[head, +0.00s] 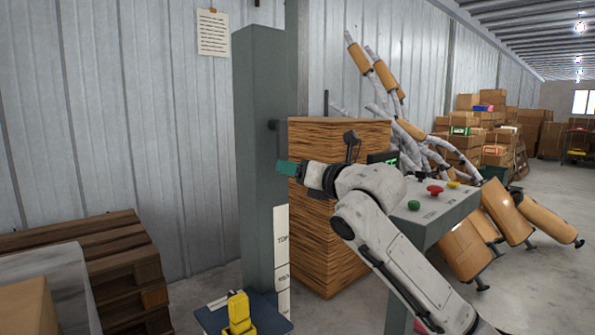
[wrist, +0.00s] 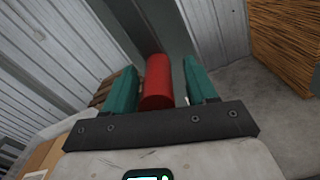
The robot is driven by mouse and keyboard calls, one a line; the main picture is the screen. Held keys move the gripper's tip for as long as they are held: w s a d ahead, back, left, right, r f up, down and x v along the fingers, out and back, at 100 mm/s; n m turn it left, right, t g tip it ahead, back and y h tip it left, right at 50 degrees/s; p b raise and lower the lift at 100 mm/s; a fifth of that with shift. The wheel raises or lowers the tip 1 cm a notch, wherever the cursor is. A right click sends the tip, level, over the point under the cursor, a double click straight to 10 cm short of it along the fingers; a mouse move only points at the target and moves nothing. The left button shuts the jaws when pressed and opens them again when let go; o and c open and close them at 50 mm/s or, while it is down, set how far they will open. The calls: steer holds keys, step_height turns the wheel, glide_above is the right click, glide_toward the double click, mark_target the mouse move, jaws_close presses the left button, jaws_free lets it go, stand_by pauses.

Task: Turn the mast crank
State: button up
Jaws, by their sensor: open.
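The mast (head: 262,90) is a tall grey-green column left of centre in the head view. A red cylindrical grip (wrist: 157,82), apparently the crank's handle, stands between my two teal fingers in the wrist view. In the head view the red grip is hidden by my gripper.
A wood-grained crate (head: 318,250) stands right behind the mast. A grey console (head: 440,205) with coloured buttons is close to my arm. A yellow object (head: 238,312) sits on a dark blue plate (head: 270,318) at the mast's foot. Pallets (head: 120,245) stand at left.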

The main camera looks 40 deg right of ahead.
steer(key=s, duration=1)
steer(key=shift+s+d, duration=0.2)
steer(key=shift+s, duration=0.15)
